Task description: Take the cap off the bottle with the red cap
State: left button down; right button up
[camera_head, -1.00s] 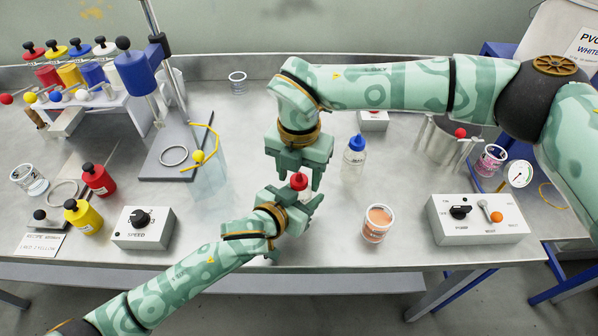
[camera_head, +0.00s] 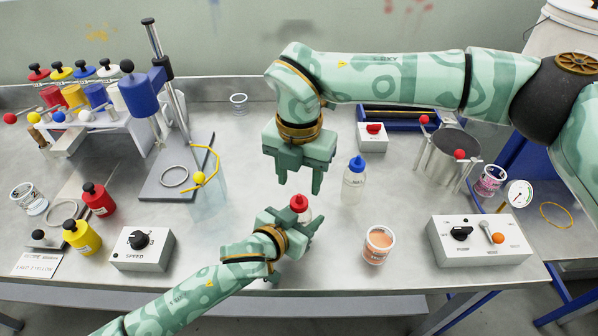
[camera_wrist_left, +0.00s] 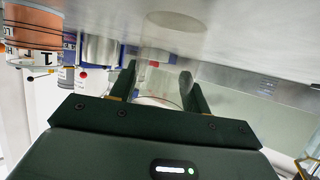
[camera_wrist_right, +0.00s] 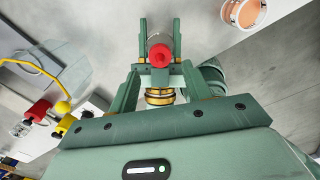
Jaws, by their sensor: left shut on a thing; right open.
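The bottle (camera_head: 306,214) has a red cap (camera_head: 299,202) on its top. My left gripper (camera_head: 293,219) is shut around the bottle's body from the left. In the left wrist view the clear bottle (camera_wrist_left: 160,88) sits between its fingers. My right gripper (camera_head: 300,187) points down, open and empty, above and behind the cap. In the right wrist view the red cap (camera_wrist_right: 160,55) shows beyond the open fingers, with the left gripper's fingers on both sides of the bottle. The bottle's lower part is hidden in the head view.
A blue-capped bottle (camera_head: 354,180) stands to the right, and an orange-filled cup (camera_head: 379,246) at front right. A speed box (camera_head: 142,249) and a switch box (camera_head: 479,240) stand near the front edge. A stand (camera_head: 170,187) and glass beaker (camera_head: 208,198) are left.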

aim_at(299, 195)
notch_tip(299, 195, down, 6)
jog(key=shift+r, duration=0.2)
jog(key=c, duration=1)
jog(key=n, duration=0.3)
jog(key=o, duration=1.1)
jog(key=shift+c, duration=0.2)
